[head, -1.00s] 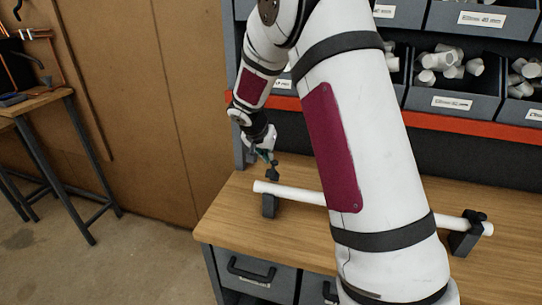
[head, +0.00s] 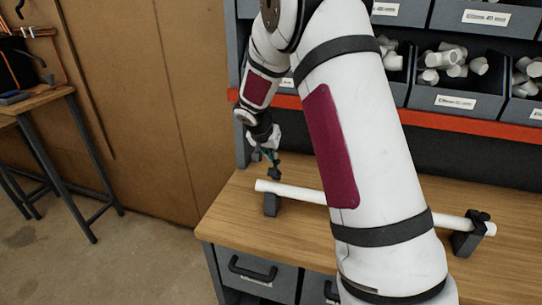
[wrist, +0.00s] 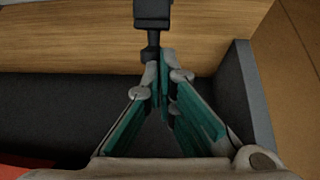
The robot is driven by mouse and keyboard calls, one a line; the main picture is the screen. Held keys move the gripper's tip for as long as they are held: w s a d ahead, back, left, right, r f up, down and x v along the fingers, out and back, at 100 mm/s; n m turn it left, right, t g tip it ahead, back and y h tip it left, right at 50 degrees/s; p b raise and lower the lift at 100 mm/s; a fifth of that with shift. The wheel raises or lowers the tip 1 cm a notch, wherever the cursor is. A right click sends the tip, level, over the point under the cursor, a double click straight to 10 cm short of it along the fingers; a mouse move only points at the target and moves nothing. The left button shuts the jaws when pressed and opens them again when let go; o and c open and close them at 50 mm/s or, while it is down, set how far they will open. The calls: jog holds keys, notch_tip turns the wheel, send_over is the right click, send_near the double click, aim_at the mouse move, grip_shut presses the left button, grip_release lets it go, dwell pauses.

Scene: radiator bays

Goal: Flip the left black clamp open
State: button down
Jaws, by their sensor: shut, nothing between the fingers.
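The left black clamp (head: 271,205) stands on the bench near its left end, under the left end of a white pipe (head: 300,193). Its dark upper part (head: 275,172) shows behind the pipe, and the pipe's top looks uncovered there. In the wrist view a black block on a thin stem, seemingly this clamp's arm (wrist: 152,20), reaches down to my fingertips. My gripper (head: 266,155) is behind the pipe, over the clamp. In the wrist view my gripper (wrist: 160,75) has its teal fingers together, empty, beside or touching the stem; contact is unclear.
The right clamp (head: 468,235) holds the pipe's other end, with its dark top over the pipe. Grey bins (head: 455,100) with white fittings stand behind, above a red shelf edge (head: 455,125). A dark panel (wrist: 60,110) backs the bench. My arm hides the pipe's middle.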

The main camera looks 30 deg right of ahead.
jog(key=shift+w+d+b, duration=0.3)
jog(key=shift+b, duration=0.05)
jog(key=shift+w+d+b, duration=0.6)
jog(key=shift+w+b, duration=0.05)
jog(key=shift+b, duration=0.05)
jog(key=shift+w+d+f+b, duration=0.25)
jog(key=shift+w+d+b, duration=0.7)
jog(key=shift+b, duration=0.2)
jog(key=shift+s, duration=0.1)
jog(key=s+a+v, duration=0.1)
jog(key=v, duration=1.1)
jog(key=shift+f, duration=0.15)
jog(key=shift+a, duration=0.1)
